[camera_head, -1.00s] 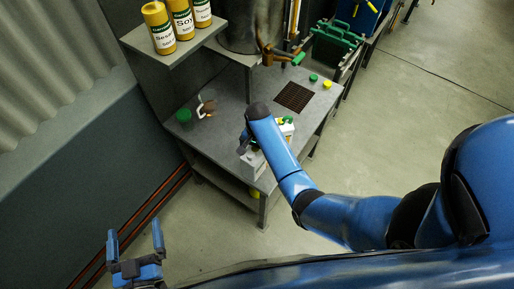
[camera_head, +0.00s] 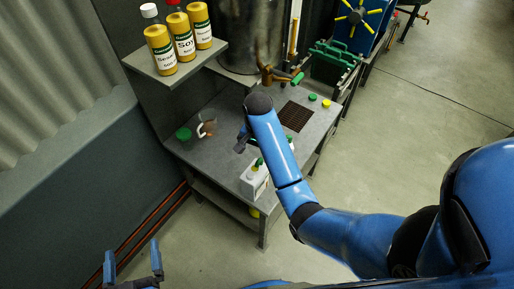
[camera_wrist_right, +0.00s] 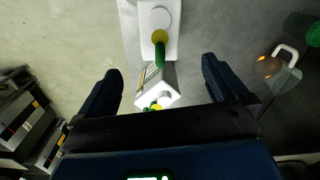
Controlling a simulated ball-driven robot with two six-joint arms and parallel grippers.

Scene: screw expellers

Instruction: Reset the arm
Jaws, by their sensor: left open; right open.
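My right arm reaches over the grey workbench (camera_head: 215,155) in the head view. Its right gripper (camera_head: 243,141) is partly hidden behind the wrist. In the right wrist view, the right gripper (camera_wrist_right: 162,75) has its fingers spread with nothing clamped between them. White containers with green and yellow parts show below and between the fingers, one at the top (camera_wrist_right: 150,45) and one nearer the palm (camera_wrist_right: 150,97). My left gripper (camera_head: 133,258) is open and empty at the lower left of the head view, away from the bench.
A white container (camera_head: 253,182) stands at the bench's front edge. A green cup (camera_head: 184,134) and a small jug (camera_head: 207,127) are at its left. Bottles (camera_head: 160,50) stand on a shelf (camera_head: 172,78) above. A metal drum (camera_head: 245,45) is behind. Floor (camera_head: 430,100) at right is clear.

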